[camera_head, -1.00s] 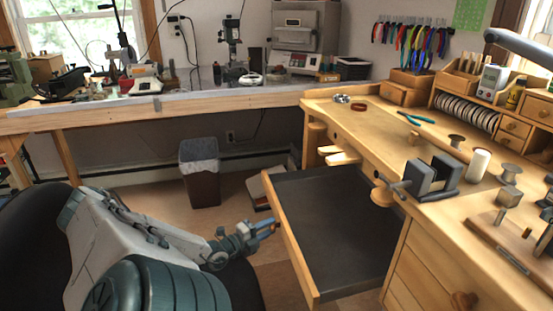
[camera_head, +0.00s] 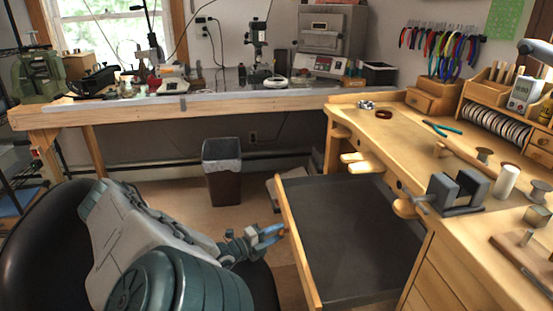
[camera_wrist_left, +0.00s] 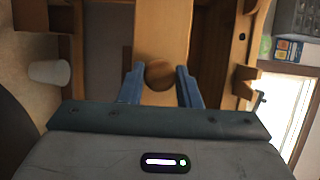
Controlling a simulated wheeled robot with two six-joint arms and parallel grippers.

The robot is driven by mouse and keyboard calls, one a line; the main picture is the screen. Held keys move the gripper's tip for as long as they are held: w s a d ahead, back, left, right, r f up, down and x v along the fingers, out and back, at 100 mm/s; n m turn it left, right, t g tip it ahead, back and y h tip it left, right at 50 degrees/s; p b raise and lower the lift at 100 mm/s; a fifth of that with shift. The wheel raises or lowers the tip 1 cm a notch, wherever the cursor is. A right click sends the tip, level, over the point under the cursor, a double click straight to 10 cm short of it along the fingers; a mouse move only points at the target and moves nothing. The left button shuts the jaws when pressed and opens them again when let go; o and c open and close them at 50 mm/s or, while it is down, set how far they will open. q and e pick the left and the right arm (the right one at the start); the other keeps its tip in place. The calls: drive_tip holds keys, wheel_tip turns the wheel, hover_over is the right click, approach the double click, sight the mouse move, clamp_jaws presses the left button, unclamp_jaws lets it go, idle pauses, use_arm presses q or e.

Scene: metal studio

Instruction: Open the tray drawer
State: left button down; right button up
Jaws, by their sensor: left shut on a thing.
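The tray drawer (camera_head: 345,225) is a wide, shallow, dark-lined tray with a light wood front. It stands well out from under the wooden workbench, with most of its bare interior showing in the head view. My left gripper (camera_head: 276,235) is at the outer face of the drawer front. In the left wrist view, its blue fingers (camera_wrist_left: 160,85) are on both sides of a round wooden knob (camera_wrist_left: 158,72) on the drawer front (camera_wrist_left: 160,35), shut on it. In the head view the knob is hidden behind the fingers. My right gripper is not in view.
The workbench (camera_head: 400,135) holds pliers (camera_head: 442,129), a dark vise-like block (camera_head: 458,190) and spools. A black chair (camera_head: 35,240) is at the left. A waste bin (camera_head: 222,172) stands behind the drawer on open floor.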

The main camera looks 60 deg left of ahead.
use_arm(q)
drive_tip(key=shift+s+d+f, duration=0.1)
drive_tip(key=shift+d+f, duration=0.1)
drive_tip(key=c, duration=1.2)
unclamp_jaws()
drive_tip(key=shift+o, duration=0.7)
drive_tip(key=shift+r, duration=0.15)
drive_tip(key=s, duration=0.2)
drive_tip(key=s+p, duration=0.1)
drive_tip(key=s, duration=0.1)
drive_tip(key=shift+s+d+p, duration=0.2)
drive_tip(key=shift+s+p, duration=0.1)
drive_tip(key=shift+s, duration=0.1)
drive_tip(key=s, duration=0.5)
drive_tip(key=shift+s+d+p, duration=0.1)
drive_tip(key=shift+d+p, duration=0.25)
drive_tip(key=shift+s, duration=0.3)
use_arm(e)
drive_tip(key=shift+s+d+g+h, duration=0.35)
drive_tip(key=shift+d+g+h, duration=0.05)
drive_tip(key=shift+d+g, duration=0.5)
